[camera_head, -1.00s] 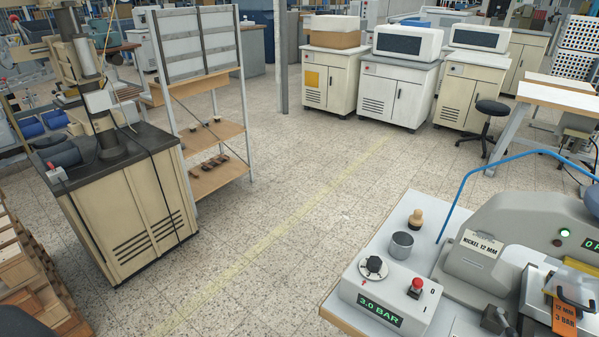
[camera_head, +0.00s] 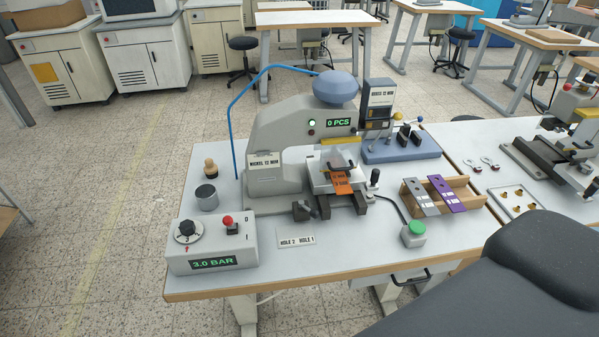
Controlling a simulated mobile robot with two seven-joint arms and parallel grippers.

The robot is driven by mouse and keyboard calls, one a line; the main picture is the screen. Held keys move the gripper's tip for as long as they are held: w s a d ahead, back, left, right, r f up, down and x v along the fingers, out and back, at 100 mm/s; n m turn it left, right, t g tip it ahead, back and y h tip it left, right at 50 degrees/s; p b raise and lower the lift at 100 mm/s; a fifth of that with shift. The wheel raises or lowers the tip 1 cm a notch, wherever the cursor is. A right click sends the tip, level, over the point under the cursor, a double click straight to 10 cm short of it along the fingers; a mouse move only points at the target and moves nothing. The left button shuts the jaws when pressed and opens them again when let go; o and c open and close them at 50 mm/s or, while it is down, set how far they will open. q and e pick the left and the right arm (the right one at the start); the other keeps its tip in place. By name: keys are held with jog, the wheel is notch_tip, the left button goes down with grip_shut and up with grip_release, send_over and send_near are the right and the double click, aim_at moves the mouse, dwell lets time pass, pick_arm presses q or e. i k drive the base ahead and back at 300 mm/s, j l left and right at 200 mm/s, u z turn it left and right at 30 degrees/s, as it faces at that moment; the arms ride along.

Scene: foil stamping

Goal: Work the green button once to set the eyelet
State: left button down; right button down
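The green button (camera_head: 416,228) sits on a small grey box near the front edge of the workbench, with a black cable running from it towards the press. The eyelet press (camera_head: 283,132) stands behind it, with a display reading "0 PCS" and a label "NICKEL 12 MM". An orange tag marked "12 MM" and "3 BAR" (camera_head: 342,182) hangs at its front. I cannot tell whether an eyelet is in the press. A dark grey rounded shape at the lower right may be part of my own body. Neither gripper is in view.
A control box (camera_head: 212,249) reading "3.0 BAR" stands at the bench's left front. A "HOLE 2 HOLE 1" plate (camera_head: 297,239) lies beside it. A wooden rack (camera_head: 470,198) holds grey and purple strips. A tray (camera_head: 513,201) holds small brass pieces.

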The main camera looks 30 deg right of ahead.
aim_at(417, 226)
jog(key=z, duration=1.75)
